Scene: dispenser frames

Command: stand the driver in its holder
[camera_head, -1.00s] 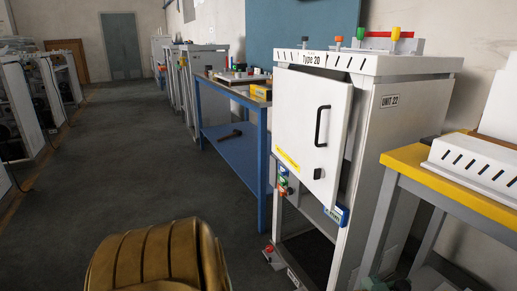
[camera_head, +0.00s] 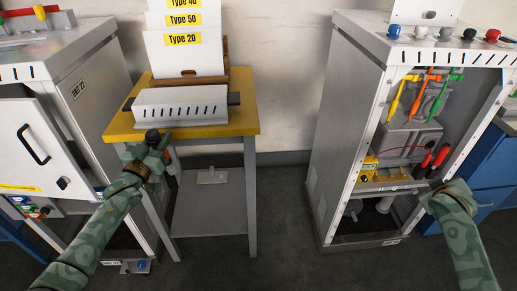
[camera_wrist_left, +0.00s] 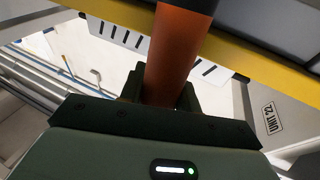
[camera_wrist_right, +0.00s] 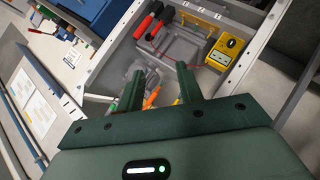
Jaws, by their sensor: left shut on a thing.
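My left gripper (camera_head: 155,150) is beside the front left corner of the yellow-topped table (camera_head: 250,122). It is shut on the driver, whose thick orange handle (camera_wrist_left: 176,60) with a dark end fills the middle of the left wrist view. The driver's tip is not clearly visible. A pale slotted metal rack (camera_head: 180,108), possibly the holder, sits on the table just beyond the gripper; I cannot tell whether the driver touches it. My right gripper (camera_head: 432,188) is in front of the open right cabinet; its fingers (camera_wrist_right: 161,85) are apart with nothing between them.
The right cabinet (camera_head: 345,130) holds hanging yellow, orange and green tools, red-handled tools (camera_wrist_right: 150,20) and a yellow meter (camera_wrist_right: 224,48). Type-labelled white panels (camera_head: 182,50) stand behind the rack. An open-door cabinet (camera_head: 95,100) stands left. Floor between table and right cabinet is clear.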

